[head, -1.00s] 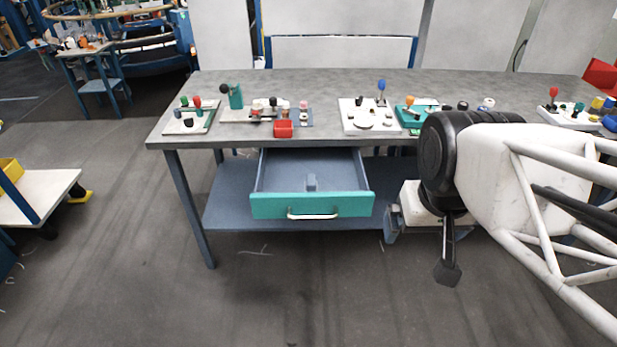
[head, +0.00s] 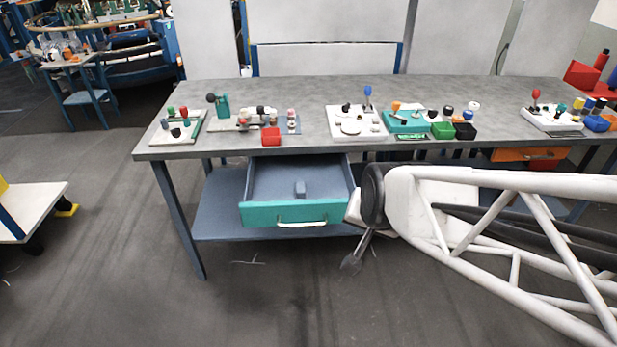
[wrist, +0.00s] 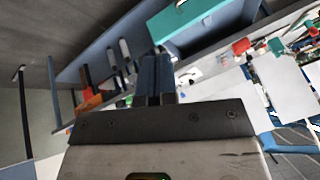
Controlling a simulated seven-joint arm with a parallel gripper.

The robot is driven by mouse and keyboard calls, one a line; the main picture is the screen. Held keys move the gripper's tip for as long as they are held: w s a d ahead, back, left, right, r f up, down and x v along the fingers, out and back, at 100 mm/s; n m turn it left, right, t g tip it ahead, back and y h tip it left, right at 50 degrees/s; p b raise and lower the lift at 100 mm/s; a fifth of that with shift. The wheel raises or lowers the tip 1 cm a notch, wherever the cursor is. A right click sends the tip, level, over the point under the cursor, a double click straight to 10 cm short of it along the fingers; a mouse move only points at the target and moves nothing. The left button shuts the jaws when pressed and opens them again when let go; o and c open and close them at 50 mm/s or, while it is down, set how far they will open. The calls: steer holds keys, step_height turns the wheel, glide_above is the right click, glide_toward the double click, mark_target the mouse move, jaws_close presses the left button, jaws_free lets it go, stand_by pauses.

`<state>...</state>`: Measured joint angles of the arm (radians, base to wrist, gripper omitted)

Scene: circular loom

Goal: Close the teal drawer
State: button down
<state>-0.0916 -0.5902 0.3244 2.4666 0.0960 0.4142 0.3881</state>
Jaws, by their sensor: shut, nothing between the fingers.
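The teal drawer (head: 262,215) is pulled out under the grey workbench, with its blue-grey inside showing. Its front has a light handle (head: 302,223). A small grey block stands inside the drawer. My gripper (head: 351,264) hangs to the right of the drawer front and a little lower, apart from it. The gripper is shut and empty. In the wrist view the shut fingers (wrist: 155,78) are at the centre, and the teal drawer front (wrist: 188,20) shows beyond them at the top.
The workbench (head: 310,92) carries several boards with knobs and small bins. An orange drawer (head: 515,155) is under its right part. A lower shelf (head: 222,205) lies beneath the teal drawer. The floor in front is clear. A white-topped cart (head: 35,205) stands at left.

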mark_target(316, 225)
steer(key=w+a+f+m+t, duration=0.5)
steer(key=w+f+m, duration=0.2)
steer(key=f, duration=0.4)
step_height(316, 225, down, 10)
steer(key=s+a+m+t, duration=0.1)
steer(key=m+t, duration=0.3)
steer(key=m, duration=0.2)
steer(key=shift+s+a+m+t+h, duration=0.3)
steer(key=shift+s+a+m+h, duration=0.05)
steer(key=shift+m+h, duration=0.05)
steer(key=shift+w, duration=0.15)
steer(key=x, duration=1.3)
steer(key=shift+w, duration=0.35)
steer(key=shift+w+f, duration=0.1)
steer(key=r+x, duration=0.2)
steer(key=x, duration=0.7)
steer(key=r+x, duration=0.1)
steer(key=x, duration=0.8)
steer(key=w+r+x, duration=0.1)
steer(key=r+x, duration=0.1)
steer(key=x, duration=0.7)
steer(key=shift+w+d+r, duration=0.2)
steer(key=shift+w+r, duration=0.1)
steer(key=shift+w, duration=0.05)
steer(key=shift+w+r, duration=0.15)
steer(key=shift+w, duration=0.4)
